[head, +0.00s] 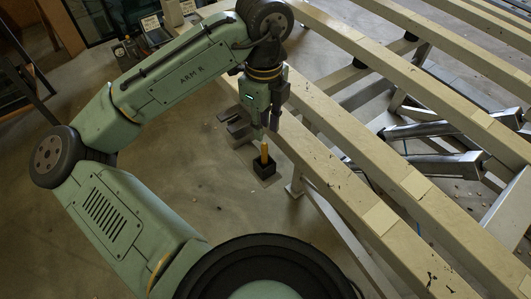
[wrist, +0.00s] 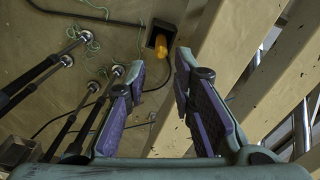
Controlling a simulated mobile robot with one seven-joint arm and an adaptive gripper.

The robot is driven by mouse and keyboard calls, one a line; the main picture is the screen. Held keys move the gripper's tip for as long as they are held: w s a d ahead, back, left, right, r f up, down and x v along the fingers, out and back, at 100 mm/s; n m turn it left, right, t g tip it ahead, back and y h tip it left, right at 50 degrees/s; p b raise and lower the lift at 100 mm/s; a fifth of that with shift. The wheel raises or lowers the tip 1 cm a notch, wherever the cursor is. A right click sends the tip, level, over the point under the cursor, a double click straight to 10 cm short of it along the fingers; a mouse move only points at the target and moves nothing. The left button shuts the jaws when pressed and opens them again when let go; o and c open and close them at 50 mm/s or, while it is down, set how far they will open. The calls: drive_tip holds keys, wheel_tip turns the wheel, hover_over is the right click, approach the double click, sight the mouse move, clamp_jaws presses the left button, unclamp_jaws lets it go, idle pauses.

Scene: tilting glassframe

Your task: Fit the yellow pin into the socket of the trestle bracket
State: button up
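The yellow pin (head: 264,153) stands upright with its lower end at a small black square block (head: 264,169) beside the trestle beam. How deep it sits in the block's opening I cannot tell. In the wrist view the pin (wrist: 182,57) leans out from the dark block (wrist: 158,38), just beyond the fingertips and nearer the right finger. My gripper (head: 266,131) points down just above the pin. In the wrist view my gripper (wrist: 160,64) is open, with nothing between its fingers. I cannot tell whether the black block is the bracket's socket.
Long cream beams (head: 350,125) of the tilting frame run close along the right of my gripper. Dark flat metal parts (head: 237,126) lie to its left. Concrete floor to the left of the block is mostly clear.

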sight(264, 143)
wheel_tip(264, 143, down, 9)
drive_tip(key=shift+r+p, duration=0.2)
drive_tip(key=shift+p, duration=0.1)
drive_tip(key=shift+c, duration=0.5)
clamp_jaws()
